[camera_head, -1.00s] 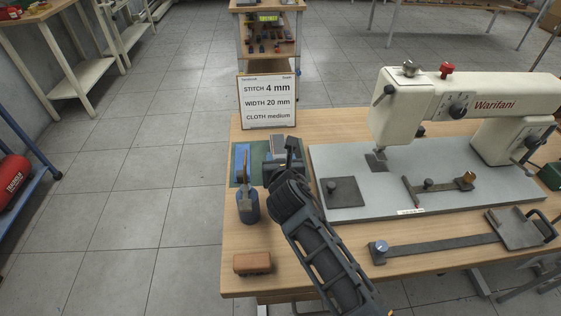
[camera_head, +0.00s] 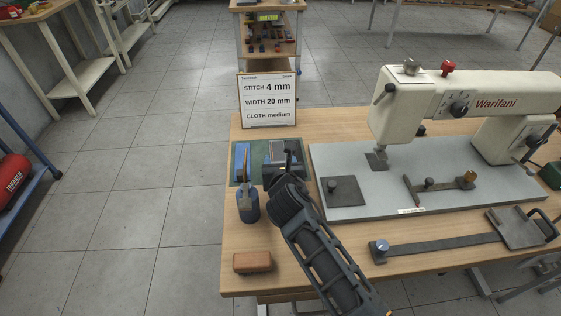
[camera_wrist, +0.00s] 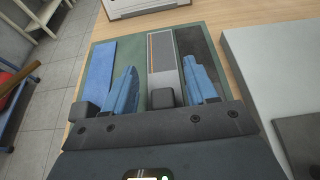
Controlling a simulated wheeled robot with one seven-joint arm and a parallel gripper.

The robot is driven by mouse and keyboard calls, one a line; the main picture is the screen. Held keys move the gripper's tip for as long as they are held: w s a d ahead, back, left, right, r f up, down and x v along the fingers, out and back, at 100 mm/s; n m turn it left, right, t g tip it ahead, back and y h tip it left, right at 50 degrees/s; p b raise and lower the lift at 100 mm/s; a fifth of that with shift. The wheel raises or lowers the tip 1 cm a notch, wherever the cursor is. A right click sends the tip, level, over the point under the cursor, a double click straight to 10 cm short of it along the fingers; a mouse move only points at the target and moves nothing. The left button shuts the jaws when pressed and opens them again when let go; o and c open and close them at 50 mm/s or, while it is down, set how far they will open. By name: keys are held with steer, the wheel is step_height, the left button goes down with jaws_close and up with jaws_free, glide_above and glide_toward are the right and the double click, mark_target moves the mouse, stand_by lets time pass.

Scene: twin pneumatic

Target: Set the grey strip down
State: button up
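The grey strip (camera_wrist: 162,52), with a thin orange line along its left edge, lies on the green mat (camera_wrist: 133,52) in the wrist view. A blue strip (camera_wrist: 101,68) lies to its left and a dark strip (camera_wrist: 196,44) to its right. My gripper (camera_wrist: 160,68) is open, its two blue fingers apart above the mat on either side of the grey strip. In the head view my gripper (camera_head: 286,163) hides part of the mat (camera_head: 236,178).
A blue bottle (camera_head: 249,206) stands just left of my gripper, with a brown block (camera_head: 252,262) nearer the table edge. The sewing machine (camera_head: 395,108) and its grey base plate (camera_head: 330,165) are to the right. A sign (camera_head: 267,100) stands behind the mat.

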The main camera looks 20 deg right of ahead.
steer(key=shift+o, duration=1)
steer(key=shift+s+d+f, duration=0.15)
steer(key=shift+f, duration=0.15)
steer(key=shift+r, duration=0.15)
steer(key=v, duration=0.8)
steer(key=r+v, duration=0.1)
steer(key=v, duration=0.3)
steer(key=shift+r+p, duration=0.2)
steer(key=shift+p, duration=0.2)
